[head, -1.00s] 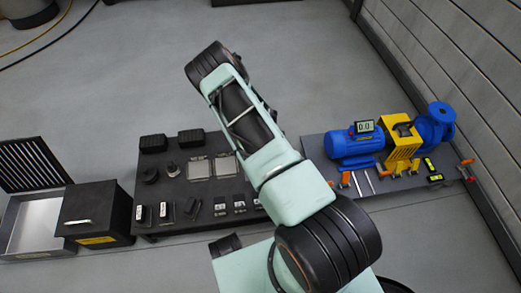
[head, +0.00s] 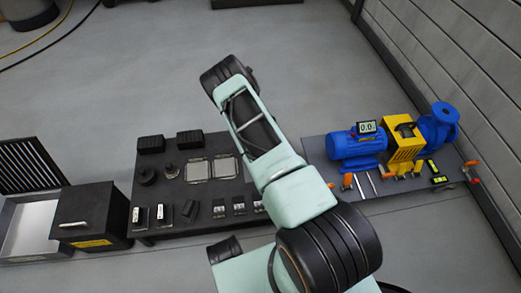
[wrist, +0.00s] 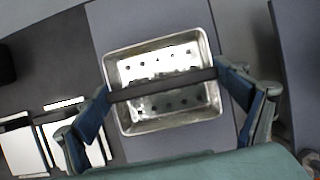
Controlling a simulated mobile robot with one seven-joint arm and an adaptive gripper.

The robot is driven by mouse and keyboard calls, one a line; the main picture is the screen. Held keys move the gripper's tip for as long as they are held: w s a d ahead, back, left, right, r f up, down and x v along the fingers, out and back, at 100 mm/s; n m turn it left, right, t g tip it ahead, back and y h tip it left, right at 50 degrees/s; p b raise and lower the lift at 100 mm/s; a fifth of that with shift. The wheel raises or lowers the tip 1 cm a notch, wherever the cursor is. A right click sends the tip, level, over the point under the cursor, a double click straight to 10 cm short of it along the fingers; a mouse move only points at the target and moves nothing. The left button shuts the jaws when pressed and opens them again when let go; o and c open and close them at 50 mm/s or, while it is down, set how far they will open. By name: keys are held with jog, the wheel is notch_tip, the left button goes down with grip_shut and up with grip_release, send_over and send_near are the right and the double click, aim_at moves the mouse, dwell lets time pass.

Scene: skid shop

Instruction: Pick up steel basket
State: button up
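The steel basket (wrist: 124,119) is a shiny rectangular pan with rows of holes in its floor, seen from above in the wrist view. A dark bar (wrist: 165,84), apparently its handle, crosses over it. My gripper (wrist: 162,80) is open, with one blue-padded finger near each end of the bar. I cannot tell whether the fingers touch the bar or basket. The basket rests on or above a grey-blue surface. In the head view, I cannot make out the basket or my gripper.
A dark table (head: 160,222) holds black blocks, small labelled parts and square plates. To its right, a grey bench (head: 371,212) carries a blue motor and pump (head: 358,148) and tools. A black box (head: 90,212) and metal tray (head: 28,228) stand left. Floor behind is open.

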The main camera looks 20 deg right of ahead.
jog(key=c, duration=0.4)
jog(key=shift+r, duration=0.1)
